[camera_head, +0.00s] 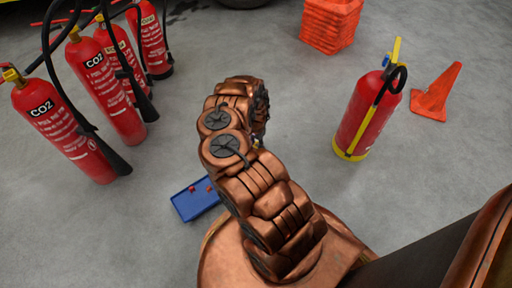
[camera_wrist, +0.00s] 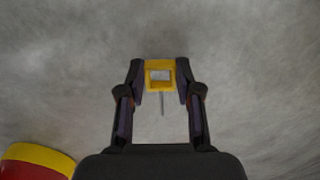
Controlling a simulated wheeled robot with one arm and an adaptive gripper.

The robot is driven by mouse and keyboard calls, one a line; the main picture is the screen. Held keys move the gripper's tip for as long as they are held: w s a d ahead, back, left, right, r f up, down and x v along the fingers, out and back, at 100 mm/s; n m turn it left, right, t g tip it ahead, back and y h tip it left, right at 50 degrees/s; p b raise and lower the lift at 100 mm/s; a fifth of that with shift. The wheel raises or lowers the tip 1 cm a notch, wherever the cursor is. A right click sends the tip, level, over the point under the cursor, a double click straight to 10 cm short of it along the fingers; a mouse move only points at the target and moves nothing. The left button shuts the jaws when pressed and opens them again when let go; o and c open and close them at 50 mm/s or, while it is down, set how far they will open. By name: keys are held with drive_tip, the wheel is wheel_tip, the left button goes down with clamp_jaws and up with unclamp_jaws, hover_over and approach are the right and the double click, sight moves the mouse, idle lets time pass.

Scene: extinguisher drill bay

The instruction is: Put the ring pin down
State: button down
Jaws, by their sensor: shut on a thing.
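The ring pin (camera_wrist: 160,87) is a yellow square ring with a thin grey pin pointing down in the wrist view. My gripper (camera_wrist: 160,75) is shut on its ring, one finger on each side. Plain grey floor lies behind the pin, and I cannot tell how high above the floor it is. In the head view my copper arm hides most of the gripper and the pin.
A red and yellow extinguisher (camera_head: 369,115) stands at right, near an orange cone (camera_head: 437,92). Several CO2 extinguishers (camera_head: 65,130) stand at left. A blue tray (camera_head: 197,208) with small red items lies left of my arm.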

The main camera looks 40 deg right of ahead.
drive_tip(key=shift+f, duration=0.8)
drive_tip(key=shift+f+b, duration=0.2)
drive_tip(key=shift+b, duration=0.1)
drive_tip(key=c, duration=0.8)
unclamp_jaws()
drive_tip(key=shift+r, duration=0.15)
